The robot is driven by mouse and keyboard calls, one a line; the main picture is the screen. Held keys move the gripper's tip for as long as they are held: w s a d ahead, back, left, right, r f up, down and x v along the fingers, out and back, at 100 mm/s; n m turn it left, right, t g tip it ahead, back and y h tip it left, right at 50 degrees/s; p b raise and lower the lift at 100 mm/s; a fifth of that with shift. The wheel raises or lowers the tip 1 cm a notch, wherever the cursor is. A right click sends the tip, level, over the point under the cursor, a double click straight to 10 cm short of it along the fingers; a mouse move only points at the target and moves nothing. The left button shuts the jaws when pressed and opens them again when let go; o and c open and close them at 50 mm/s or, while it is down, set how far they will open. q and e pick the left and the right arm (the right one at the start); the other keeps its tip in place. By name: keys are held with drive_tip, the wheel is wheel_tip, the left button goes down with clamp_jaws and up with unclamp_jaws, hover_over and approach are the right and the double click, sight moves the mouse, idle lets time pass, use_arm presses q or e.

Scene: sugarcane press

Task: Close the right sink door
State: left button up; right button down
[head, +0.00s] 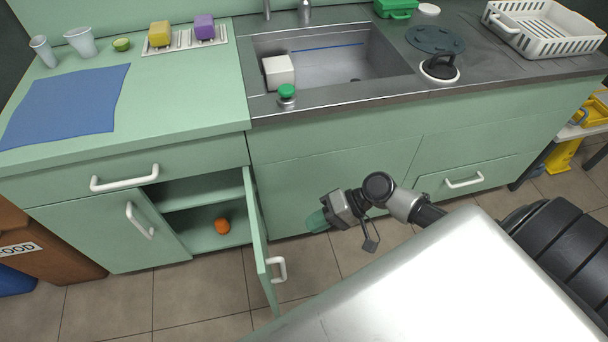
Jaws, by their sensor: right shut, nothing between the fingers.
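The right sink door (258,242) is a green cabinet door under the counter. It stands wide open, swung out toward me and seen nearly edge-on. Its white handle (279,270) shows low on the right of the door. The open cabinet shows a shelf and an orange round object (222,226) inside. My left gripper is not in view.
The left cabinet door (105,232) appears closed, below a drawer with a white handle (124,178). The sink (335,75) and counter are above. A brown bin (60,248) stands at the lower left. Tiled floor is free in front of the open door.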

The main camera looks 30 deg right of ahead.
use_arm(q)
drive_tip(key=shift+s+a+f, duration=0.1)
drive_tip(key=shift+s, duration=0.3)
use_arm(e)
drive_tip(key=a+r+x, duration=0.1)
drive_tip(key=x, duration=1)
drive_tip(key=shift+w+r, duration=0.2)
drive_tip(key=shift+r, duration=0.1)
drive_tip(key=shift+a, duration=0.1)
